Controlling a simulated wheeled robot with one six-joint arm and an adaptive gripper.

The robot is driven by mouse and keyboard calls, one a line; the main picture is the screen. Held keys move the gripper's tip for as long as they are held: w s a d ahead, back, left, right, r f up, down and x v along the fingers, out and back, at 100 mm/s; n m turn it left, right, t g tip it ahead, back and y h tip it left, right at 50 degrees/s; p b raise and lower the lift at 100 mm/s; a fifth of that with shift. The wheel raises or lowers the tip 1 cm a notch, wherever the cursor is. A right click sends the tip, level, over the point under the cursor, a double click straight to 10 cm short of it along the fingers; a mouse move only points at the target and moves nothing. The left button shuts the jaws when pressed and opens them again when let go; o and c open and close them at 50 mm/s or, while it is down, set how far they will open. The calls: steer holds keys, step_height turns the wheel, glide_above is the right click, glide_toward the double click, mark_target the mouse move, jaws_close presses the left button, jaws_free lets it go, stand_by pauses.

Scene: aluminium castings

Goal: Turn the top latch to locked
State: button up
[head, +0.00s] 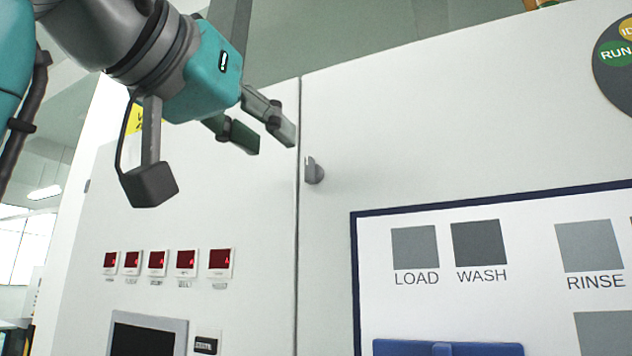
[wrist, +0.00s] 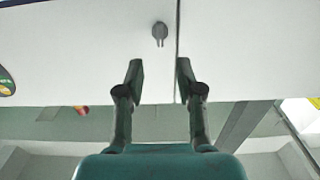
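The top latch (head: 314,171) is a small grey knob on the white cabinet front, just right of the vertical door seam. It also shows in the wrist view (wrist: 160,33), beyond my fingertips and close to the seam. Its marking is too small to read, so I cannot tell its locked or unlocked position. My gripper (head: 275,141) is above and left of the latch in the head view, apart from it. In the wrist view my gripper (wrist: 159,74) has its two fingers spread with nothing between them.
A blue-framed panel (head: 480,206) with grey squares labelled LOAD, WASH and RINSE is at the lower right. Several red displays (head: 157,263) and a dark screen (head: 146,337) are at the lower left. A round sign (head: 617,78) is at the upper right. The cabinet front around the latch is bare.

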mark_target(307, 168)
steer(key=x, duration=1)
steer(key=shift+w+f, duration=0.1)
steer(key=shift+w, duration=0.15)
jaws_close()
